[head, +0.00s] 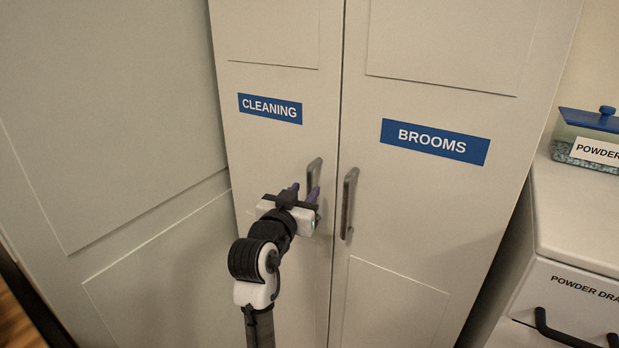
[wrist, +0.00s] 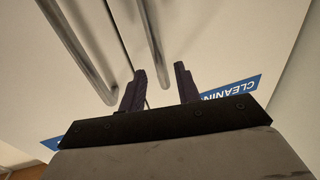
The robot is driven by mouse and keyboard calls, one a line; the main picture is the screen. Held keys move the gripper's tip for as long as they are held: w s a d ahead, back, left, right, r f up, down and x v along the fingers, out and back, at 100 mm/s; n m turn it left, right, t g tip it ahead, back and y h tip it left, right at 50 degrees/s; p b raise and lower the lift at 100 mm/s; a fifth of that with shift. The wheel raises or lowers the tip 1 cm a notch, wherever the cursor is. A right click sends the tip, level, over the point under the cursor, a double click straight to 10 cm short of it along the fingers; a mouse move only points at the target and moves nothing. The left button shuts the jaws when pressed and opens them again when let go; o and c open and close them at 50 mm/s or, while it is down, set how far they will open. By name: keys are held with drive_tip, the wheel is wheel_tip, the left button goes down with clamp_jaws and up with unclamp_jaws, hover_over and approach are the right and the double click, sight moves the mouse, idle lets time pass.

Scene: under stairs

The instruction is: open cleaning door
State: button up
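The cleaning door (head: 270,150) is the white left door of a cabinet, with a blue CLEANING label (head: 270,108). It looks closed. Its grey vertical bar handle (head: 315,170) is near its right edge; the lower part is hidden behind my gripper (head: 304,191). My gripper is open, with two dark purple fingers pointing at the door beside the handle. In the wrist view my gripper's fingers (wrist: 160,72) are apart, and the cleaning handle (wrist: 150,38) appears between them. I cannot tell whether the fingers touch it.
The BROOMS door (head: 420,210) with its own handle (head: 348,203) is directly right, also closed. A white drawer unit (head: 580,225) with a powder container (head: 590,140) stands further right. A pale panelled surface (head: 110,130) fills the left.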

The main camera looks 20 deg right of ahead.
sight(309, 186)
drive_tip(key=shift+p+x, duration=0.45)
drive_tip(key=shift+x, duration=1.8)
drive_tip(key=shift+c, duration=0.2)
clamp_jaws()
